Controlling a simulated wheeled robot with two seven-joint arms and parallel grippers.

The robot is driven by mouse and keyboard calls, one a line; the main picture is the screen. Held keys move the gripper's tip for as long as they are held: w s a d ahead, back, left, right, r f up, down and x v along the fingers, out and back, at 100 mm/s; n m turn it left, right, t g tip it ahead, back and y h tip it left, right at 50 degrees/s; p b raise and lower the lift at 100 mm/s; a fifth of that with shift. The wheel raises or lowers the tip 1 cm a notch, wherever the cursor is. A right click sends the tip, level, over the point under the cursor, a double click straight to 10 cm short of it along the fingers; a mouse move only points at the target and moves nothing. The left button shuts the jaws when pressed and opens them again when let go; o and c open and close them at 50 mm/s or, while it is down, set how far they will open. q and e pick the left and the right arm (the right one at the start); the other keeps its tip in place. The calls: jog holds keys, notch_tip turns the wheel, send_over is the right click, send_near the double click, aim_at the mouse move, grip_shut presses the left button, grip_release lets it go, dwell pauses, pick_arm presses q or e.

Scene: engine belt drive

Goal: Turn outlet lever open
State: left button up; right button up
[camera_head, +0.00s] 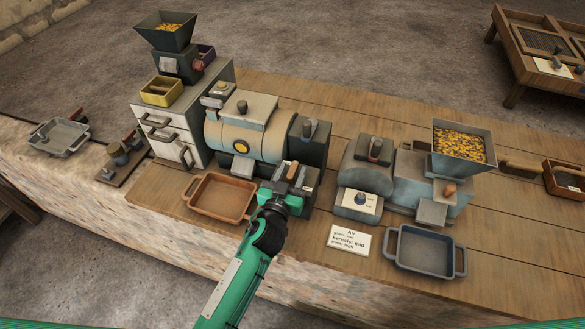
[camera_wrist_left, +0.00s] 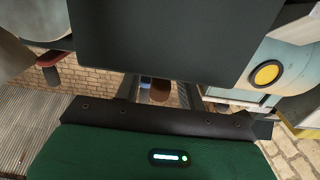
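A dark box (camera_head: 312,182) at the front of the rounded drum machine carries a small lever with a brown handle (camera_head: 292,171). My left gripper (camera_head: 288,187) is at this box, with its fingers around or close to the lever. In the left wrist view, a brown knob (camera_wrist_left: 160,91) shows between the two spread fingers, with gaps beside it. A dark block fills the upper middle of that view and hides part of the fingers. The lever's label is too small to read. My right gripper is not in view.
The drum machine (camera_head: 236,133) with a yellow button stands behind left. A brown tray (camera_head: 205,208) lies left of my gripper. A second machine with a grain hopper (camera_head: 463,158), a blue-grey tray (camera_head: 424,268) and a label card (camera_head: 348,242) are on the right.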

pick_arm(q)
jog(key=shift+w+d, duration=0.15)
jog(key=shift+w, duration=0.35)
